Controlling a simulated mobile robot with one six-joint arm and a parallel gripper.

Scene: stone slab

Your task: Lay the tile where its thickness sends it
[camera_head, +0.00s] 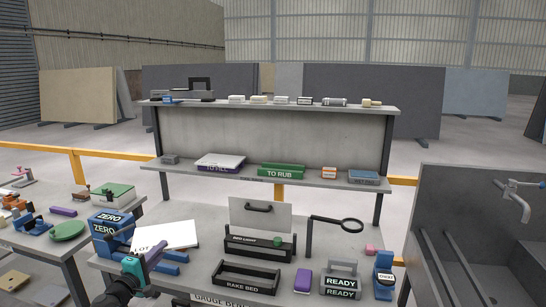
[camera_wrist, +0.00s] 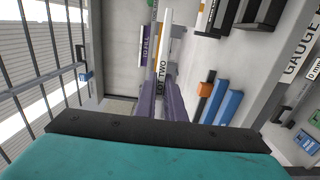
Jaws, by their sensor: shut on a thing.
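A white tile (camera_head: 172,234) marked LOT is held tilted above the bench at the front left. In the wrist view the tile (camera_wrist: 165,45) shows nearly edge-on, with LOT TWO lettering near my fingers. My gripper (camera_head: 153,255), teal with purple fingers, is shut on its near edge; the fingers (camera_wrist: 166,98) straddle it in the wrist view. The TO FILL place (camera_head: 218,162), purple and white, and the green TO RUB place (camera_head: 281,171) sit on the rear shelf, apart from the tile. The tile's thickness cannot be read.
A blue ZERO block (camera_head: 108,224) stands just left of the tile. The RAKE BED tray (camera_head: 248,278), READY holder (camera_head: 341,283), a magnifier (camera_head: 338,221) and a purple block (camera_head: 303,281) occupy the bench to the right. A grey basin (camera_head: 475,230) stands at far right.

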